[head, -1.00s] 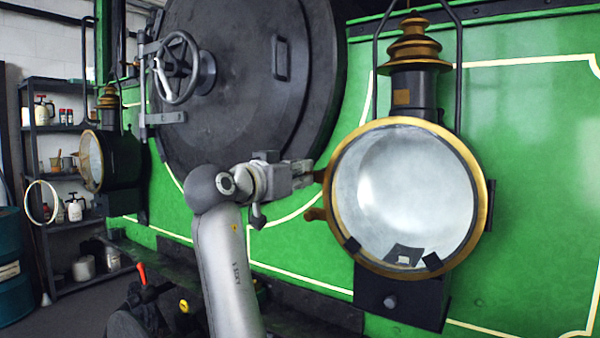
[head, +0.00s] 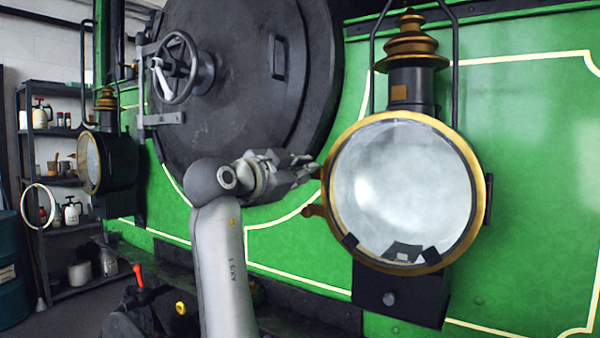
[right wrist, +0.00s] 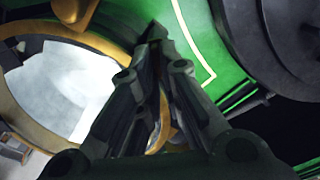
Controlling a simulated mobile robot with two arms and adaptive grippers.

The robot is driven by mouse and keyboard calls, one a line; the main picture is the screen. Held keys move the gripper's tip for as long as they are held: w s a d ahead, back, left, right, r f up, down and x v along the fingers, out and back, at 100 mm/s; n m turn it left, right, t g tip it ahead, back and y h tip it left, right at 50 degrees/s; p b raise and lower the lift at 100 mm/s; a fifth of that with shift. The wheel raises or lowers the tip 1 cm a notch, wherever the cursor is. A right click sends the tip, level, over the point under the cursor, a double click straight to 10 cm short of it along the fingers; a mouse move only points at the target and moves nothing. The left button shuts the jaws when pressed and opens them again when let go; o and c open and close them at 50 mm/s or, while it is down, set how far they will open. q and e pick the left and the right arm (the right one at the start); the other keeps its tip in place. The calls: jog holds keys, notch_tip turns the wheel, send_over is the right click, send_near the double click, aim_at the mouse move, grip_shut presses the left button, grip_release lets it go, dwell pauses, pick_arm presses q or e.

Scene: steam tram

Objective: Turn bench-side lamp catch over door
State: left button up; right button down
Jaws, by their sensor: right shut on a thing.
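The near lamp (head: 402,195) has a round glass door with a brass rim (head: 447,127), a black body and a brass chimney, and hangs on the green front. My right gripper (head: 306,168) is at the left edge of its rim. It is shut on a small piece there, apparently the lamp catch, mostly hidden by the fingers. In the right wrist view, the fingers (right wrist: 158,60) are close together beside the brass rim (right wrist: 25,120), with a dark piece at their tips. A brass lug (head: 313,211) sticks out just below. My left gripper is out of view.
The large round dark door (head: 240,110) with a handwheel (head: 178,68) is behind my right arm. A second lamp (head: 105,155) hangs at the left. Shelves (head: 60,130) with bottles stand farther left. A red-handled lever (head: 139,275) is low at the front.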

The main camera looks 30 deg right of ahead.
jog(key=shift+s+f+m+b, duration=0.15)
jog(key=shift+m+b, duration=0.3)
jog(key=shift+m, duration=2.05)
jog(key=shift+s+f+m+b, duration=0.15)
jog(key=shift+m+b, duration=0.25)
jog(key=shift+m, duration=2.1)
jog(key=c, duration=1.6)
grip_release()
jog(key=shift+w, duration=0.15)
jog(key=shift+f, duration=0.1)
jog(key=v, duration=0.7)
jog(key=shift+a, duration=0.25)
